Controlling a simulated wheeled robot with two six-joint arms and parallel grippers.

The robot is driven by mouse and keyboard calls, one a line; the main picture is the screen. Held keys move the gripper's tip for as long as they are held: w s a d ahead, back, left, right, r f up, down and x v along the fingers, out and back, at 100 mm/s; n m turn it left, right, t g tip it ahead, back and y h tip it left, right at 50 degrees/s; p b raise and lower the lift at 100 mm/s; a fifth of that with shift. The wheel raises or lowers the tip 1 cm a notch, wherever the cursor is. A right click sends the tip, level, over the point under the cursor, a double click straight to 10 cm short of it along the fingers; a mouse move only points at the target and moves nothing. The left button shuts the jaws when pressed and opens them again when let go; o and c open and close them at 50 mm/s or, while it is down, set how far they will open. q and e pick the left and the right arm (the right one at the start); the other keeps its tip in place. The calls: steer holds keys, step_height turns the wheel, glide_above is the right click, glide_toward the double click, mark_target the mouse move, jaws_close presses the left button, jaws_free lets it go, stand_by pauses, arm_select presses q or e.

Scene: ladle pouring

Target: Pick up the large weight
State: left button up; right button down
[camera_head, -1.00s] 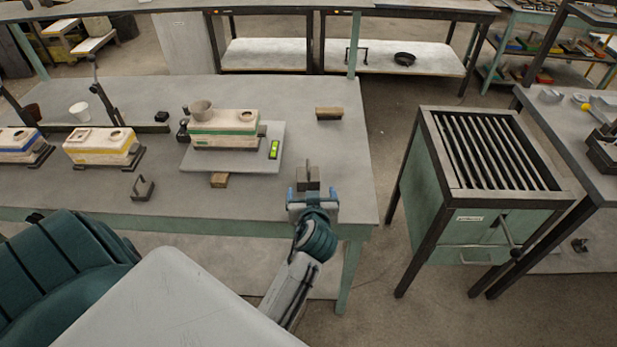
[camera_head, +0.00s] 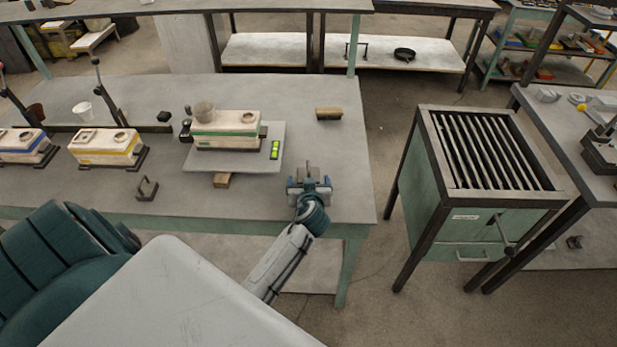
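The large weight (camera_head: 308,172), a dark grey block with an upright part, stands near the front right corner of the grey workbench. My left gripper (camera_head: 309,186), with blue fingertips, is right in front of it, its fingers apart. The fingertips appear to lie to either side of the weight's near part, which the gripper partly hides. I cannot tell whether they touch it. My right gripper is not in view.
A green-striped box (camera_head: 227,130) with a grey cup (camera_head: 204,112) stands on a raised plate (camera_head: 262,160) left of the gripper. A dark bracket (camera_head: 147,188) and a wooden block (camera_head: 328,114) lie on the bench. A slatted green cabinet (camera_head: 470,215) stands right, across a floor gap.

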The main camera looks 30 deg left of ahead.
arm_select(q)
jaws_close()
steer(key=shift+w+r, duration=0.1)
steer(key=shift+r, duration=0.05)
